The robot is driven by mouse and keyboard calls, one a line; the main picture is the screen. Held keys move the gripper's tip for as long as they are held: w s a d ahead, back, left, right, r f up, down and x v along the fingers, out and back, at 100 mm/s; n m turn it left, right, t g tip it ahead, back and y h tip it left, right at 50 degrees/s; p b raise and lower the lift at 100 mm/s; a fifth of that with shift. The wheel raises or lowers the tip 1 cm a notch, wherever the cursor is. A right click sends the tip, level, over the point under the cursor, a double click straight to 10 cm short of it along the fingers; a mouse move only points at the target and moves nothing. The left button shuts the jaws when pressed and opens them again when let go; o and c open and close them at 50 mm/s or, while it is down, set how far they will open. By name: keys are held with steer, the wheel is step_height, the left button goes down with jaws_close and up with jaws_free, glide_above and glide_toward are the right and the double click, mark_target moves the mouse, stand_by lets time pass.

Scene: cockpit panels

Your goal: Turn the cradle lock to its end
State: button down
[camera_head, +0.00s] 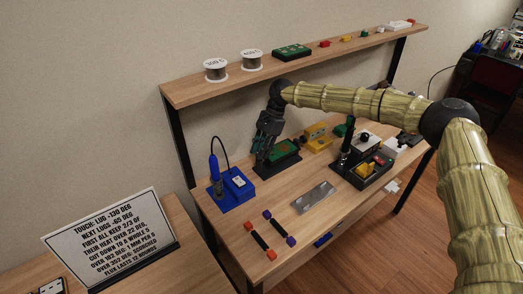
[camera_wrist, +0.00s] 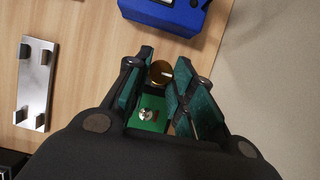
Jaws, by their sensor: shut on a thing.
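The cradle is a black stand (camera_head: 276,171) holding a green circuit board (camera_head: 285,151) on the table. The cradle lock looks like a round brass knob (camera_wrist: 160,72) with a pale mark on it, seen in the wrist view. My gripper (camera_head: 262,157) points down at the left end of the cradle. In the wrist view its fingers (camera_wrist: 162,66) are shut on the brass knob, one on each side. The green board (camera_wrist: 152,122) with a silver round part shows between the fingers. In the head view my gripper hides the knob.
A blue soldering station (camera_head: 236,184) stands left of the cradle, close to my gripper. A metal plate (camera_head: 313,196) and two dark bars with coloured ends (camera_head: 258,240) lie in front. A yellow block device (camera_head: 316,138) stands to the right. A shelf (camera_head: 300,60) runs behind, above the table.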

steer(key=shift+s+f, duration=0.15)
steer(key=shift+f, duration=0.1)
steer(key=c, duration=1.2)
jaws_free()
steer(key=shift+r, duration=0.1)
steer(key=shift+r, duration=0.1)
steer(key=shift+w+d+r, duration=0.1)
steer(key=shift+w+r, duration=0.1)
steer(key=w+d, duration=0.2)
steer(key=d, duration=0.1)
steer(key=w+d, duration=0.2)
steer(key=d, duration=0.1)
steer(key=w+d, duration=0.2)
steer(key=d, duration=0.1)
steer(key=shift+w+r, duration=0.25)
steer(key=shift+w, duration=0.15)
steer(key=shift+w+d, duration=0.3)
steer(key=shift+d, duration=0.1)
